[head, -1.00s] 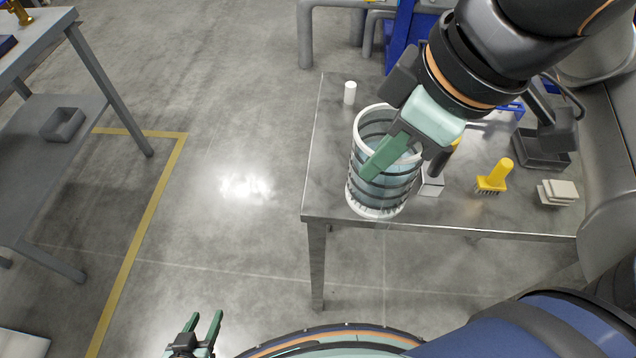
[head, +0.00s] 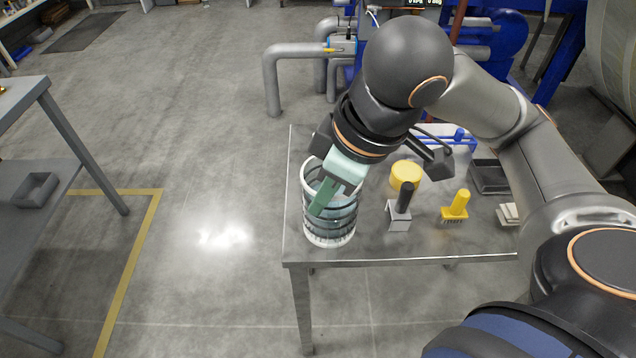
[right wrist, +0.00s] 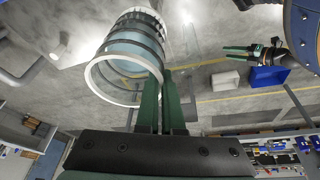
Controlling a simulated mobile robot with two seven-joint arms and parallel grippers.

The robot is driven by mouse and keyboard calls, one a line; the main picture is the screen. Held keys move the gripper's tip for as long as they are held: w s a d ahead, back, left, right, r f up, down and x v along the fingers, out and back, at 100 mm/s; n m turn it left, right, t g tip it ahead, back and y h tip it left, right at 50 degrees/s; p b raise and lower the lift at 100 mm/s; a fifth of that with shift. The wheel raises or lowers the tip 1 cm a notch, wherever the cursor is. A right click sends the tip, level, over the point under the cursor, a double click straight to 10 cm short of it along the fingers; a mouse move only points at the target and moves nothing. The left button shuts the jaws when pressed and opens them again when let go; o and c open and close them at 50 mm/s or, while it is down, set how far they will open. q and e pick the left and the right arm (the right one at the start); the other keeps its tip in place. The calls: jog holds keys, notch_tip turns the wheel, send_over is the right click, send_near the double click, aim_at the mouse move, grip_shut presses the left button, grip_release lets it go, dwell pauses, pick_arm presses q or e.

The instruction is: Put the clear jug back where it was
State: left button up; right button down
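The clear jug (head: 330,228), a see-through cylinder with a white rim and dark rings, is upright at the left front of the steel table (head: 400,250). I cannot tell whether its base touches the tabletop. My right gripper (head: 322,198) comes down over its rim with green fingers nearly together. In the right wrist view the jug (right wrist: 128,48) shows open-mouthed beside the fingers (right wrist: 160,95), which appear closed on its wall. My left gripper (right wrist: 240,52) shows in the right wrist view with fingers apart and empty; it is outside the head view.
A black-handled grey block (head: 398,222), a yellow round container (head: 406,175), a yellow brush (head: 455,205) and white pads (head: 508,214) stand right of the jug. A dark tray (head: 490,178) is behind them. The table's left edge is close to the jug. Open floor lies left.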

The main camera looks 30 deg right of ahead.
aim_at(318, 183)
jog(key=w+d+f+b, duration=0.1)
jog(key=w+f, duration=0.1)
jog(key=w+d+f+b, duration=0.1)
jog(key=w+d+f, duration=0.1)
jog(key=w+f, duration=0.1)
jog(key=w+d+f+b, duration=0.1)
jog(key=w+f+b, duration=0.1)
jog(key=w, duration=0.1)
jog(key=shift+d+f, duration=0.2)
jog(key=shift+f, duration=0.1)
pick_arm(q)
jog(key=shift+w+d+f+b, duration=0.1)
jog(key=shift+d+f+b, duration=0.2)
jog(key=shift+f, duration=0.5)
jog(key=shift+w+d+f+b, duration=0.1)
jog(key=shift+d+f, duration=0.3)
jog(key=shift+f, duration=0.35)
pick_arm(e)
jog(key=shift+w+d+f, duration=0.1)
jog(key=shift+w+f, duration=0.05)
jog(key=shift+f, duration=1.55)
jog(key=c, duration=1.5)
grip_release()
jog(key=shift+f, duration=0.15)
pick_arm(q)
jog(key=shift+s+a+f, duration=0.15)
jog(key=shift+a+f, duration=0.05)
jog(key=shift+a, duration=0.05)
pick_arm(e)
jog(key=o, duration=0.4)
